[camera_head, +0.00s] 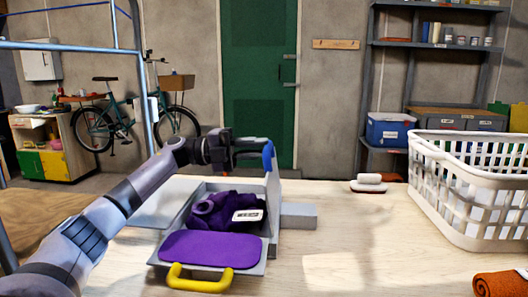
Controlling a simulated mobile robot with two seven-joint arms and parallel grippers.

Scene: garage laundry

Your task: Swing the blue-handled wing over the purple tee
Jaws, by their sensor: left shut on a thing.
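A grey folding board (190,212) lies on the pale table. The purple tee (212,208) is bunched on its middle, and a flat purple part lies over the front flap, which has a yellow handle (201,284). A white label with dark print lies on the tee. The blue-handled wing (274,190) stands about upright along the board's right side, with its blue handle (268,155) at the top. My left gripper (258,152) reaches across from the left and is shut on the blue handle. The fingertips are partly hidden. My right gripper is out of view.
A pale flat panel (158,202) lies left of the board. A grey block (299,215) sits right of the wing. A white laundry basket (470,185), a brush-like item (369,183) and a rolled orange towel (499,284) are further right. The table's front middle is clear.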

